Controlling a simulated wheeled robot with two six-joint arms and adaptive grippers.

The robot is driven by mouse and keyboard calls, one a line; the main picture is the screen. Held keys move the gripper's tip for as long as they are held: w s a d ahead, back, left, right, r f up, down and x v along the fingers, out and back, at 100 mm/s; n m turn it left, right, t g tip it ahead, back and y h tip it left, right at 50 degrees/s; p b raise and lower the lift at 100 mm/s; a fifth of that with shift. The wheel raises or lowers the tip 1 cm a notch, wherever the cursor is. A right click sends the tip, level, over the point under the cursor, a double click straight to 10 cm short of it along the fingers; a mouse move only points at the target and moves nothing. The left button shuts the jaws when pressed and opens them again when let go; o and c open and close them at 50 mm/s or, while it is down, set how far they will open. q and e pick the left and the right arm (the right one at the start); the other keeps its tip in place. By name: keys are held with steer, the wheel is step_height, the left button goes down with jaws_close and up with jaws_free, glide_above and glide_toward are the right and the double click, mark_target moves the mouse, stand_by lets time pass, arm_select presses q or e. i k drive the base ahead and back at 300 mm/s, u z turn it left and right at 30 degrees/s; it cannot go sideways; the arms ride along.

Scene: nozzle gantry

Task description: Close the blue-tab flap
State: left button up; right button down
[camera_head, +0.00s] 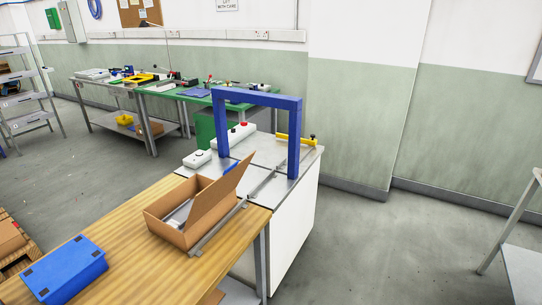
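An open cardboard box (164,231) stands on the wooden table near its right end. One large flap (210,204) rises from the box's right side and stands up, tilted. A grey item (181,212) lies inside the box, partly hidden by the flap and walls. Neither of my grippers shows in this view.
A blue gantry frame (257,99) stands on a white cabinet just behind the box. A grey rail (218,228) lies along the box's right side. A blue case (66,271) lies on the wooden table (135,262) at front left. Bare table lies between case and box.

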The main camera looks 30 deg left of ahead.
mark_target(209, 198)
steer(key=u, duration=0.05)
steer(key=i, duration=0.6)
steer(key=u, duration=2.45)
